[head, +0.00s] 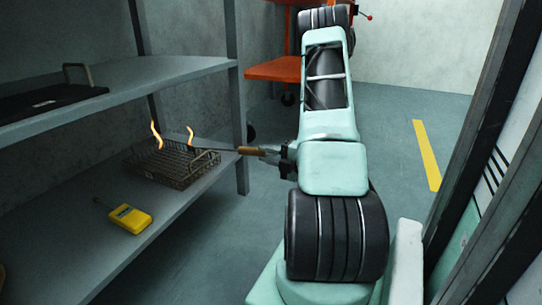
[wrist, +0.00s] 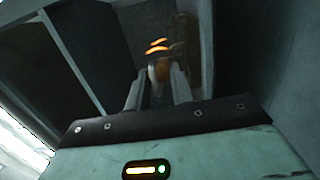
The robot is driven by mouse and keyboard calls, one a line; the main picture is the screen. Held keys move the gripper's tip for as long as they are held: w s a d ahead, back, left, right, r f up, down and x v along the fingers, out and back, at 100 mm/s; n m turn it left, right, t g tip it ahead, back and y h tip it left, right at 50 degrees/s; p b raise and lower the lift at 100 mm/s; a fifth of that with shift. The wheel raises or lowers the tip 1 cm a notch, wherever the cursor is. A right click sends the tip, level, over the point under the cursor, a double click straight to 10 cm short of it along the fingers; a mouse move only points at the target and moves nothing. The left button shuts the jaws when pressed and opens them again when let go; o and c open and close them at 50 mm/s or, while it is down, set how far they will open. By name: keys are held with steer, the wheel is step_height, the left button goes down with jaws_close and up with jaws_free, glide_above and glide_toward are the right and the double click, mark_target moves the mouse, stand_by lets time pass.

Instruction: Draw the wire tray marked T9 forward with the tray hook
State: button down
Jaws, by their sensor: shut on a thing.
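A dark wire tray (head: 172,168) lies on the lower shelf, near its right end. Two orange, flame-like curled pieces (head: 157,135) stand up at its back edge. No T9 mark can be read. My gripper (head: 272,153) is shut on the wooden handle of the tray hook (head: 250,151), just off the shelf's right end. The hook's thin grey shaft points left toward the tray; I cannot tell whether its tip touches it. In the wrist view my gripper (wrist: 157,88) has the brown hook handle (wrist: 162,68) between its fingers, with blurred orange shapes beyond.
A yellow handheld device (head: 130,218) lies on the lower shelf (head: 60,225) in front of the tray. The upper shelf (head: 150,75) holds a dark flat tray (head: 50,103). A grey post (head: 240,110) stands at the shelf corner, close to the hook. An orange cart (head: 273,69) is behind.

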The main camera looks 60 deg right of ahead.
steer(key=shift+w+a, duration=0.15)
steer(key=shift+w, duration=1.75)
steer(key=shift+r, duration=0.15)
steer(key=shift+r+p, duration=3)
steer(key=shift+r, duration=1.15)
steer(key=shift+s+f, duration=0.1)
steer(key=shift+s, duration=0.9)
steer(key=s+b, duration=0.2)
steer(key=s, duration=0.8)
steer(key=shift+d, duration=0.45)
